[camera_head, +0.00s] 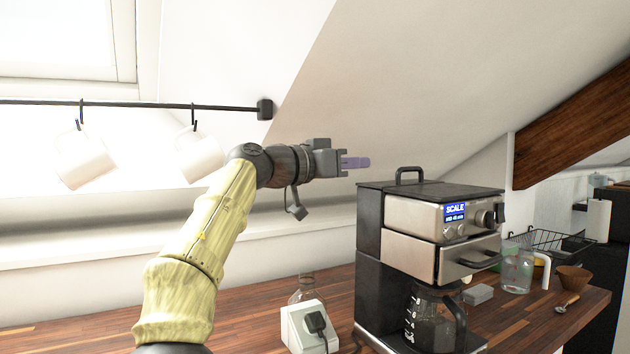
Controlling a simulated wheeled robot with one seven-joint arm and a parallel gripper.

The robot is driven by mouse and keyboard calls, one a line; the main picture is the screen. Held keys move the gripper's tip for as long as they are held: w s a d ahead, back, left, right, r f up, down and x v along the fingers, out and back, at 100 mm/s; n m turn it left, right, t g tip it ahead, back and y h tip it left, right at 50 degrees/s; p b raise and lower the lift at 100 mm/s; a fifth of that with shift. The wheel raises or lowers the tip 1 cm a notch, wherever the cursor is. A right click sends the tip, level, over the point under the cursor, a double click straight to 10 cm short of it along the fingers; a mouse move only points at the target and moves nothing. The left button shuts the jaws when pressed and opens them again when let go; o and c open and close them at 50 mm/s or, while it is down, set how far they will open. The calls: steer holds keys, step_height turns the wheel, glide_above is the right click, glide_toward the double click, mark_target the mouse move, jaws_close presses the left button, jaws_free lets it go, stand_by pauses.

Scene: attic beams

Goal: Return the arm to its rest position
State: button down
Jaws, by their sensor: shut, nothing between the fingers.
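My arm rises from the bottom left in a yellowish sleeve and bends to the right at a dark wrist. My gripper (356,162) is at its end, pointing right, with purple fingers shut and nothing between them. It is in the air above the wooden counter (250,323), up and left of the coffee machine (440,222). It looks apart from the machine's top handle, though the depth between them is hard to tell.
Two white mugs (83,160) hang from a black rail (140,105) behind my arm. A white socket block (308,328) with a black plug and a glass bottle (306,290) stand below. A glass carafe (435,320), jug (517,268) and wire basket (545,240) are right.

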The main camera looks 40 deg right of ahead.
steer(key=shift+r, duration=0.1)
step_height(320, 180, up, 10)
steer(key=p, duration=1)
